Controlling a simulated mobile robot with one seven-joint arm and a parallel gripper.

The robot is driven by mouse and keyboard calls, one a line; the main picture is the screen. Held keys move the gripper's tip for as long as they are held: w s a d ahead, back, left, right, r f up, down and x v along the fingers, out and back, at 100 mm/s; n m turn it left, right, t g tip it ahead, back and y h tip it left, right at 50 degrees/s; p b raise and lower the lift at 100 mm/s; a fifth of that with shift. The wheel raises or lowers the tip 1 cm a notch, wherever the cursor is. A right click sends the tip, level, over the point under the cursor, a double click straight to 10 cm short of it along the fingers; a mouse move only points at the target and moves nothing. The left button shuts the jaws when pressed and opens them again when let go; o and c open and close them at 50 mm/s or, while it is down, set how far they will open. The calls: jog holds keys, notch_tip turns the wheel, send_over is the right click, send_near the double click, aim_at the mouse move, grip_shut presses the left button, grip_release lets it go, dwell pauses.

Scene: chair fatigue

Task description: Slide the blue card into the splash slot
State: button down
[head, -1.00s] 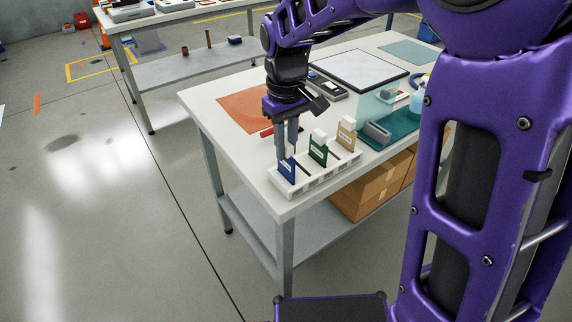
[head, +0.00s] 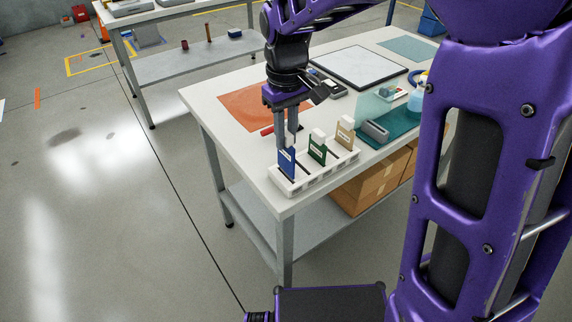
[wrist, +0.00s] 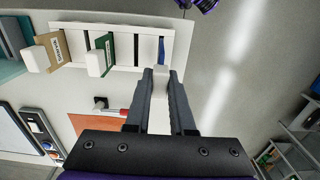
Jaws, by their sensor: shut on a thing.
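The blue card (head: 287,164) stands upright at the near left end of the white rack (head: 326,176) in the head view, its lower edge at the rack. My gripper (head: 287,142) is above it, shut on its white top tab. In the wrist view the white tab (wrist: 160,84) lies between my fingers (wrist: 158,95), with a strip of the blue card (wrist: 162,50) beyond. A grey block (head: 375,131) stands on a teal mat (head: 400,133) beside a clear greenish panel (head: 373,104). I cannot tell whether this block holds the splash slot.
A green card (head: 317,150) and a tan card (head: 345,134) stand in the rack. An orange mat (head: 235,105), a red-handled thing (head: 267,130), a framed light board (head: 358,68) and a spray bottle (head: 416,95) are also on the table. The table's near edge is close to the rack.

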notch_tip(320, 180, up, 4)
jog(key=p, duration=0.3)
jog(key=shift+p, duration=0.35)
jog(key=shift+s, duration=0.1)
